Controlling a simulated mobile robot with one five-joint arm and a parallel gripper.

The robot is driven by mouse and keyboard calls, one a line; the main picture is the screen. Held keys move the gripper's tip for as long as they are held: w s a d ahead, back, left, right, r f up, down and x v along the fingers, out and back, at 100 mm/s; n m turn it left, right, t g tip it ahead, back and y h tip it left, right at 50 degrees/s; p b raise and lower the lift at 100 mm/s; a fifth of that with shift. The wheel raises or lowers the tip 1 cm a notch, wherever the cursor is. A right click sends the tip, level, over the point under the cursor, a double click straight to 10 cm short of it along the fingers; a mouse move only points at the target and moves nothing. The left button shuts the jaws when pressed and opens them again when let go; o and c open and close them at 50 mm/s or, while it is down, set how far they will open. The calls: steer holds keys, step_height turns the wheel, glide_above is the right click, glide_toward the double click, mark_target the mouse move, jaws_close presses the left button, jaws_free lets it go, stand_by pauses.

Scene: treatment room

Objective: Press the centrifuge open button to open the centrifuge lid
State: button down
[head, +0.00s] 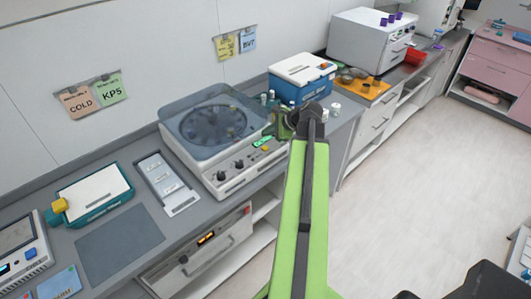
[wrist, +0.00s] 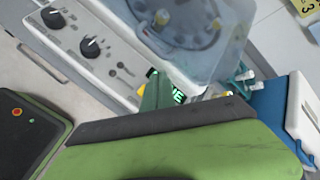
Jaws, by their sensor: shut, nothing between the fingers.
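The centrifuge (head: 238,168) stands on the grey counter. It is a white box with black knobs on its front panel. Its see-through lid (head: 185,100) lies over the dark round rotor and looks down. A lit green patch (head: 262,141) shows at the panel's right end; in the wrist view it bears letters ending in "NE" and is partly hidden. I cannot make out a separate open button. My gripper (head: 281,126) is shut and empty at the centrifuge's right front corner. In the wrist view the green fingers (wrist: 156,92) are beside the lit letters; I cannot tell whether they touch the panel.
A blue box with a white lid (head: 302,78) and small vials stand just right of the centrifuge, close to my gripper. A grey tray (head: 166,183) and a teal box (head: 95,195) lie to the left. The floor (head: 420,170) at right is clear.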

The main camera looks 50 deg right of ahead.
mark_target(267, 148)
steer(key=shift+f+b, duration=1.55)
steer(key=shift+f, duration=0.6)
steer(key=shift+f, duration=0.1)
steer(key=shift+f+b, duration=0.35)
steer(key=shift+b, duration=0.1)
steer(key=shift+f+b, duration=0.5)
steer(key=shift+b, duration=0.05)
stand_by(0.5)
stand_by(0.3)
steer(key=shift+r+p, duration=0.95)
steer(key=shift+p, duration=0.05)
step_height(267, 148, up, 5)
steer(key=p, duration=0.5)
steer(key=shift+r, duration=0.1)
